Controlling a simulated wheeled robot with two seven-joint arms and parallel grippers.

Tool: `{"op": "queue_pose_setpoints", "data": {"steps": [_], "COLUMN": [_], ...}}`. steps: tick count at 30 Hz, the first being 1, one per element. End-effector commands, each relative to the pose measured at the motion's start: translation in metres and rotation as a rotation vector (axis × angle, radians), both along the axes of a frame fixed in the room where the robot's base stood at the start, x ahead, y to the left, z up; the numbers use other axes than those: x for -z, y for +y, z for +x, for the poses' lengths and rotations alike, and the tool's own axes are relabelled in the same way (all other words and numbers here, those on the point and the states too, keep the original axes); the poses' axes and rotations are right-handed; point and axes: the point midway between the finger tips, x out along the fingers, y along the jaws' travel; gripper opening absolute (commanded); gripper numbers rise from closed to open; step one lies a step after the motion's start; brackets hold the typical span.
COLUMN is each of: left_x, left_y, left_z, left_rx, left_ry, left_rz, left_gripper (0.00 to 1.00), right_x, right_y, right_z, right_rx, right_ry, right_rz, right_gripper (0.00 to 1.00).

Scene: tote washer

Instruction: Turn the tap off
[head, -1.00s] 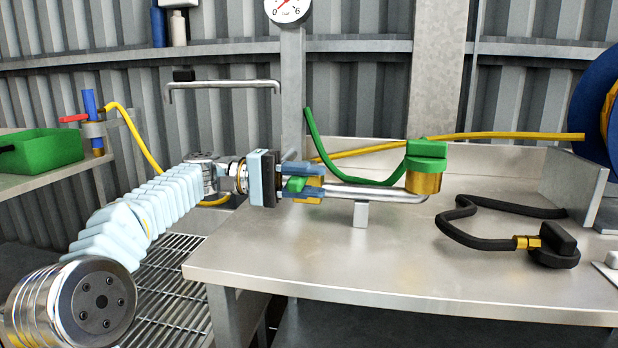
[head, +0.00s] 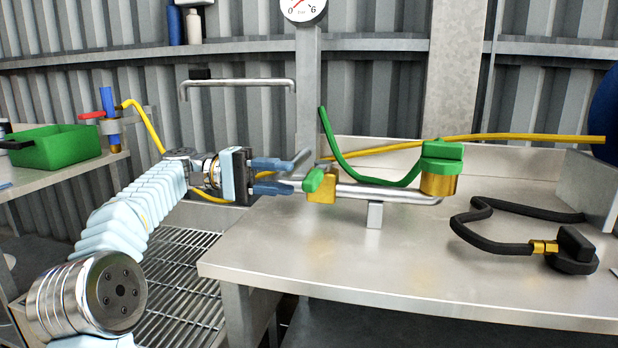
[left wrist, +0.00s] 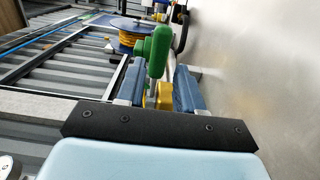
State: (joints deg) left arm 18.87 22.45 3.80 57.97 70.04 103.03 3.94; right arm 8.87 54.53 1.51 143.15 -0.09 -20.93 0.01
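A brass tap (head: 322,194) with a short green handle (head: 314,180) sits on the left end of a metal pipe (head: 375,193) above the steel bench. The handle looks slanted across the pipe, but its exact angle is hard to tell. My left gripper (head: 284,177) is open and empty, just left of the tap, with its fingers pointing at it. In the left wrist view, the green handle (left wrist: 155,50) stands beyond the fingertips and the brass body shows between the blue fingers (left wrist: 158,85). My right gripper is out of view.
A brass fitting (head: 438,184) with a green top and long green curved bar stands at the pipe's right end. A black hose (head: 485,215) lies on the bench (head: 390,275). A red-handled valve (head: 92,116) and green tote (head: 65,148) are at left. The bench front is clear.

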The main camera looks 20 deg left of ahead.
Motion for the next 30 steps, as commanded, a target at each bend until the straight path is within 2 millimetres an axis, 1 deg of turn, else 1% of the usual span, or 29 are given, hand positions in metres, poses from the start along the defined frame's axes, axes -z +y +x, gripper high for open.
{"op": "queue_pose_setpoints", "data": {"steps": [1,3,6,9,14,30], "left_x": [-0.002,-0.001,-0.001,-0.001,0.0,0.0], "left_y": [0.013,0.027,0.042,0.051,0.056,0.055], "left_z": [0.0,-0.001,-0.003,-0.004,-0.005,-0.005], "left_rx": [-0.004,-0.004,-0.002,-0.001,0.001,0.0], "left_ry": [0.001,0.0,0.0,0.0,0.0,0.0], "left_rz": [0.0,0.0,0.0,0.0,0.0,0.0], "left_gripper": [0.36,0.36,0.36,0.36,0.36,0.36], "right_x": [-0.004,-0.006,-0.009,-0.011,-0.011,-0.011], "right_y": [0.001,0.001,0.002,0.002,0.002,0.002], "right_z": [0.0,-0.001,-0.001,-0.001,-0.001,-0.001], "right_rx": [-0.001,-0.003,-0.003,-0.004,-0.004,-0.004], "right_ry": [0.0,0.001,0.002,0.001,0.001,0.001], "right_rz": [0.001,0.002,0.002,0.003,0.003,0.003], "right_gripper": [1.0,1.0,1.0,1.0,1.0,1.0]}}
